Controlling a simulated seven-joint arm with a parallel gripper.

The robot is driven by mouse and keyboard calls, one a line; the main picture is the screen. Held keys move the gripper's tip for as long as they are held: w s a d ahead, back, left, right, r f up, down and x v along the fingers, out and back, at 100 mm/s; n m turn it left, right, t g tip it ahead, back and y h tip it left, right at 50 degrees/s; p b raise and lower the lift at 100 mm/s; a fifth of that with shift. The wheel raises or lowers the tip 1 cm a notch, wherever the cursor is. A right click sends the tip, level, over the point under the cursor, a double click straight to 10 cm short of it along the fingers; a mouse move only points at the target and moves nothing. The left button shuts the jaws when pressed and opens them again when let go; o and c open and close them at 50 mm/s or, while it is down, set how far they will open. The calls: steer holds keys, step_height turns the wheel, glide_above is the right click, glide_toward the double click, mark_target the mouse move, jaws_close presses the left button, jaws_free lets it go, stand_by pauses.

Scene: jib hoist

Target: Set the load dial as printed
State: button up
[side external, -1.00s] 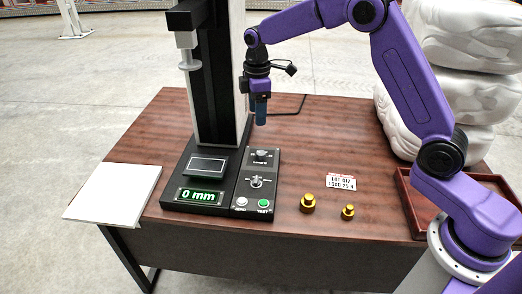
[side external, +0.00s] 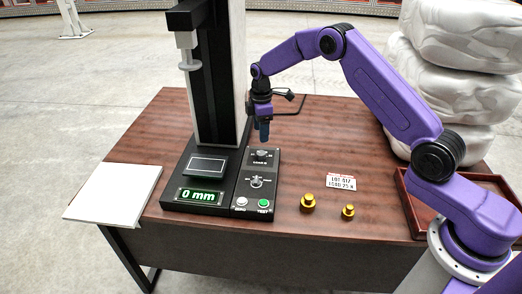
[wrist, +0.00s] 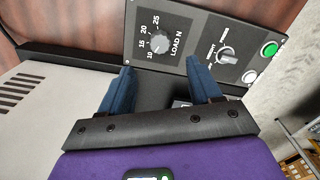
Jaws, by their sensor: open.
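The load dial, a grey knob marked LOAD N (wrist: 159,43), has a scale with 10, 15, 20 and 25. Its pointer seems to be toward the 10 end, but I cannot tell exactly. In the side view the dial (side external: 262,154) is at the back of the black control panel. A printed card (side external: 341,183) on the table reads LOAD 25 N. My gripper (side external: 264,138) is open and empty, pointing down just above the dial. In the wrist view its blue fingers (wrist: 158,72) are apart, with the dial just beyond the gap between them.
A second knob (wrist: 227,56), a green button (wrist: 270,49) and a white button (wrist: 250,76) share the panel. A tall black column (side external: 215,80) stands left of it; the display (side external: 199,196) reads 0 mm. Two brass weights (side external: 308,203) (side external: 348,211) stand right. A white sheet lies at left.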

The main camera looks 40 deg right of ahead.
mark_target(261, 153)
step_height(261, 153, down, 9)
steer(key=shift+f, duration=0.1)
stand_by(0.3)
steer(key=c, duration=1)
